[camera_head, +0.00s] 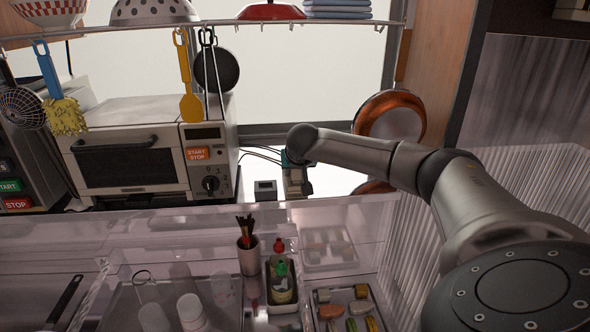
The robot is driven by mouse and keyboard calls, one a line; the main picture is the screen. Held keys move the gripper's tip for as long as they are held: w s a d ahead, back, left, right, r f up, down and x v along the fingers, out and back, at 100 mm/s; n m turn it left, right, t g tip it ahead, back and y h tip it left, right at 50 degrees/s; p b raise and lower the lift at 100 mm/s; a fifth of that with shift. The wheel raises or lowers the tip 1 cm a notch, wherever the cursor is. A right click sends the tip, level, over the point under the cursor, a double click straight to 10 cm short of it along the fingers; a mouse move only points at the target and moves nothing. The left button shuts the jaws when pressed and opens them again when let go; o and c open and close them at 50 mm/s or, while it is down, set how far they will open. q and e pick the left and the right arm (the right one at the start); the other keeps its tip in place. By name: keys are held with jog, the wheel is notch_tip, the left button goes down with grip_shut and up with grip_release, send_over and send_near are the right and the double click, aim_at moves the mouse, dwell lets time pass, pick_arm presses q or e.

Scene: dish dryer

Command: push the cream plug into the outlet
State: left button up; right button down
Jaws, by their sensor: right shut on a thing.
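My right arm reaches in from the right, and my right gripper (296,184) is at the back of the counter, to the right of the toaster oven (135,158). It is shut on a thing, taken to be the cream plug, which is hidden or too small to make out. Thin dark cables (262,151) run from the oven side towards the gripper. A small grey box (265,190) with a dark top stands just left of the gripper; I cannot tell whether it is the outlet. My left gripper is not in view.
A yellow spatula (190,100) and a dark pan (216,70) hang from the rack above the oven. A copper pan (390,116) stands at the right, behind my arm. In front are a utensil cup (248,256) and a green-capped bottle (281,285).

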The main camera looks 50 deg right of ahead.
jog(key=shift+f, duration=0.25)
jog(key=c, duration=0.5)
grip_release()
jog(key=v, duration=1.5)
jog(key=shift+s+a, duration=0.1)
